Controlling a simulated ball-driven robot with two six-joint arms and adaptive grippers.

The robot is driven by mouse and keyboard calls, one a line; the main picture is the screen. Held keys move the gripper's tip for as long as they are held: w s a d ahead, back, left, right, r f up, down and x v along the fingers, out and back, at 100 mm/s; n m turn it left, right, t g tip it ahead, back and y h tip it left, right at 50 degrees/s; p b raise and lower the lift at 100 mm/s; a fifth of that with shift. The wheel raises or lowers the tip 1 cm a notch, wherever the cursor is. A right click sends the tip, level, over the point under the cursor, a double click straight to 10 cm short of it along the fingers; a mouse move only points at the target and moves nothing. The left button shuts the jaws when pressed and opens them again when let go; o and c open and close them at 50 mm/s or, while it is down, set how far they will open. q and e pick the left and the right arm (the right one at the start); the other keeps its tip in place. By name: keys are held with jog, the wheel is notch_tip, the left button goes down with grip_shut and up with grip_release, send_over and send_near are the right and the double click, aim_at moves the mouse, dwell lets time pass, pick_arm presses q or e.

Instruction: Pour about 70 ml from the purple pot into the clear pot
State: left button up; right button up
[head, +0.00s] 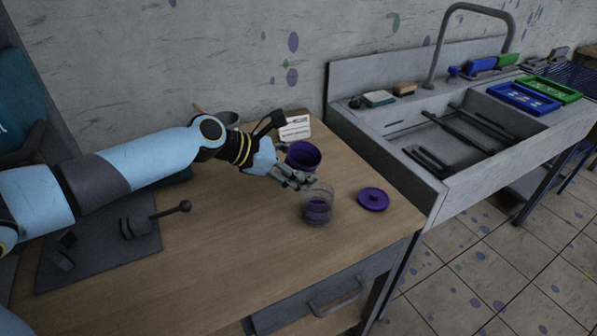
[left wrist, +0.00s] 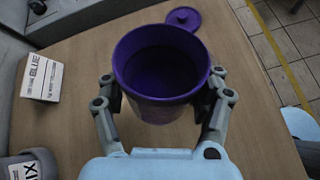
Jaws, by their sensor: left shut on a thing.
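The purple pot (head: 303,155) shows its dark opening in the head view. My left gripper (head: 300,181) is shut on it; in the left wrist view the fingers (left wrist: 163,100) sit on both sides of the purple pot (left wrist: 160,62). It looks roughly upright, and I see no stream from it. The clear pot (head: 318,206) stands on the table just in front of the gripper in the head view, with purple in its lower part. I cannot make it out in the left wrist view. My right gripper is not in view.
A purple lid (head: 372,199) lies right of the clear pot. A white labelled box (head: 295,127) stands behind. A dark mat (head: 110,262) with tools lies at left on the wooden table (head: 230,260). A sink (head: 450,135) adjoins at right. The front middle is clear.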

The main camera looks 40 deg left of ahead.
pick_arm(q)
jog(key=shift+r, duration=0.1)
jog(key=b, duration=0.1)
jog(key=n+h+b, duration=0.1)
jog(key=b, duration=0.1)
jog(key=shift+d+t+h, duration=0.3)
jog(key=shift+t, duration=0.1)
jog(key=shift+d+r+n+b, duration=0.1)
jog(key=shift+r+n+b, duration=0.05)
jog(key=shift+n+b, duration=0.2)
jog(key=shift+d+r+h, duration=0.1)
jog(key=shift+r+h, duration=0.25)
jog(key=shift+h, duration=0.05)
jog(key=shift+w, duration=0.1)
